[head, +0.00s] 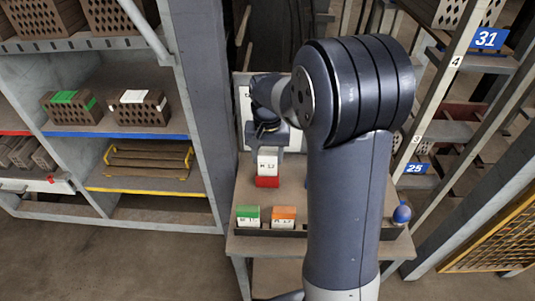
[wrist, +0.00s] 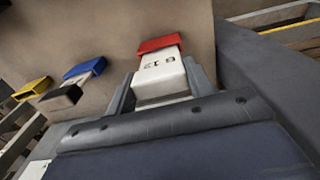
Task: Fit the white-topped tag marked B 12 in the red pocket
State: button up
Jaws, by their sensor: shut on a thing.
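The white-topped tag (wrist: 160,72) reads B 12 in the wrist view. My gripper (wrist: 158,78) is shut on it, one finger along each side. The tag's far end meets the red pocket (wrist: 160,43); I cannot tell whether it is inside or just at the mouth. In the head view the white tag (head: 268,160) stands directly above the red pocket (head: 267,181), under my gripper (head: 268,140). My arm hides part of the bench to the right.
A green-topped tag (head: 248,215) and an orange-topped tag (head: 284,216) stand at the bench's front edge. Blue (wrist: 82,68), yellow (wrist: 32,88) and black (wrist: 60,98) pockets show in the wrist view. Shelves stand on both sides.

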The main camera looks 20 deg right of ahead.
jog(key=shift+f+b, duration=0.4)
jog(key=shift+f, duration=0.25)
jog(key=o, duration=1.1)
jog(key=shift+c, duration=0.2)
notch_tip(320, 180, up, 11)
jog(key=shift+f, duration=0.1)
notch_tip(320, 180, down, 11)
jog(key=shift+r, duration=0.4)
